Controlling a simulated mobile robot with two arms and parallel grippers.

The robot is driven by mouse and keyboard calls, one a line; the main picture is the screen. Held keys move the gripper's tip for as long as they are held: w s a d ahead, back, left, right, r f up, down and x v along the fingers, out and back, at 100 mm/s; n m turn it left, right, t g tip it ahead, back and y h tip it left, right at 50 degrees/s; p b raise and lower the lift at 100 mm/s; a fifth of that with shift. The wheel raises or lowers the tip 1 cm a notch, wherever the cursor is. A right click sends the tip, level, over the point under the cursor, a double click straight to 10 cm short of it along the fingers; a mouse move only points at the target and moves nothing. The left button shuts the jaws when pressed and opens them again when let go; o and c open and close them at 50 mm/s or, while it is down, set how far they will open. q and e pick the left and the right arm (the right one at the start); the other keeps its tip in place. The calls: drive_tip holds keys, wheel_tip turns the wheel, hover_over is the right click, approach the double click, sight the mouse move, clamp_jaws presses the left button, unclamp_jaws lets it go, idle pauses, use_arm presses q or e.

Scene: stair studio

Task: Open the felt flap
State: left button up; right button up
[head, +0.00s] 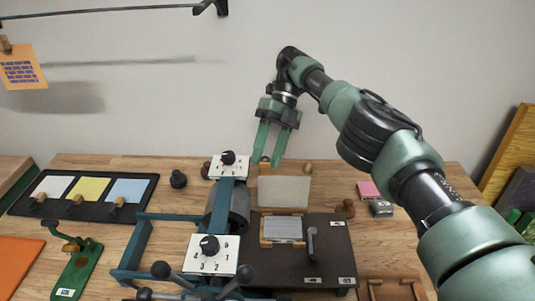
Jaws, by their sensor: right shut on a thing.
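The felt flap (285,190) is a pale grey panel with a wooden edge, standing raised at the back of the dark board beside the roller press. In front of it, a grey plate in a wooden frame (283,230) lies uncovered. My right gripper (267,160) reaches down from above to the flap's upper left corner. Its green fingers are shut on a small wooden tab at that corner; the tab is mostly hidden between the fingertips. My left gripper is not in view.
A blue roller press (140,240) with two white numbered dials stands left of the flap. A dark board (330,262) with a grey lever lies under the frame. Pink and grey blocks (369,189) sit to the right. Black tray (80,212) with coloured cards is at left.

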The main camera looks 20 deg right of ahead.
idle(0.4)
wheel_tip(320, 180, up, 20)
drive_tip(key=p, duration=1.6)
drive_tip(key=shift+s, duration=0.1)
